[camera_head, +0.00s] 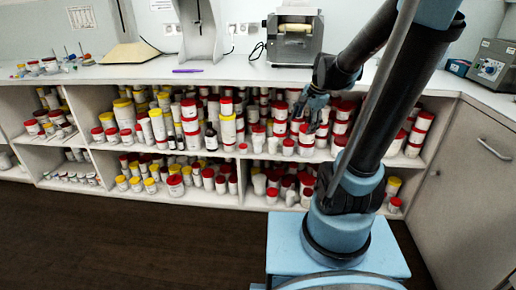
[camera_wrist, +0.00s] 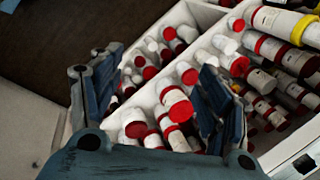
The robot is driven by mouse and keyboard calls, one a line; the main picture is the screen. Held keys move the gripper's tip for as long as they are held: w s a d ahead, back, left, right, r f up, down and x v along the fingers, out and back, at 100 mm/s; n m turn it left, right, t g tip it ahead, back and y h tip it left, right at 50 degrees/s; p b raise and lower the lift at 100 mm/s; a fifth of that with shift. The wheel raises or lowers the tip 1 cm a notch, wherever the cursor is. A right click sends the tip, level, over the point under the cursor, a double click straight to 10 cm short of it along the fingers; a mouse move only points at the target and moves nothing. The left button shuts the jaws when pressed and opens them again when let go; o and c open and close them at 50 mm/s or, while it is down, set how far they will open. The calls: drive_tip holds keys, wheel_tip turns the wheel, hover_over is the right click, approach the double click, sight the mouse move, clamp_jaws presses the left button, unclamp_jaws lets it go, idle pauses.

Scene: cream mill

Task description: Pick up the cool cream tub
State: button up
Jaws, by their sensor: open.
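Many white tubs with red or yellow lids fill the shelves, and I cannot tell which is the cool cream tub. My gripper (camera_head: 314,104) is in front of the upper shelf, right of the middle, near stacked red-lidded tubs (camera_head: 280,128). In the wrist view my gripper (camera_wrist: 162,68) is open, its two dark fingers spread wide with nothing held. A white tub with a red lid (camera_wrist: 175,102) shows between the fingers, beyond them. Another red-lidded tub (camera_wrist: 134,122) is beside it, nearer the left finger. The fingers hide some tubs.
The shelf unit has a middle board (camera_head: 70,143) and upright dividers close to the tubs. The counter (camera_head: 230,75) above holds a grey machine (camera_head: 294,38) and a cream board (camera_head: 129,53). A closed cabinet (camera_head: 470,180) stands at right. The dark floor (camera_head: 150,235) in front is clear.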

drive_tip(key=w+a+f+m+y, duration=0.1)
drive_tip(key=w+a+f+m, duration=0.2)
drive_tip(key=w, duration=0.5)
drive_tip(key=w+a+f+m+y, duration=0.1)
drive_tip(key=w+a+f+m, duration=0.1)
drive_tip(key=w+a+m, duration=0.4)
drive_tip(key=m+y, duration=0.1)
drive_tip(key=m, duration=0.5)
approach(260, 139)
drive_tip(key=shift+t, duration=0.4)
drive_tip(key=shift+s+x, duration=0.2)
drive_tip(key=shift+x, duration=1.9)
drive_tip(key=shift+s+x, duration=0.15)
drive_tip(key=shift+x, duration=2)
drive_tip(key=shift+s+x, duration=0.2)
drive_tip(key=shift+x, duration=1.9)
drive_tip(key=shift+a+f, duration=0.15)
drive_tip(key=shift+c, duration=0.2)
drive_tip(key=c, duration=1.2)
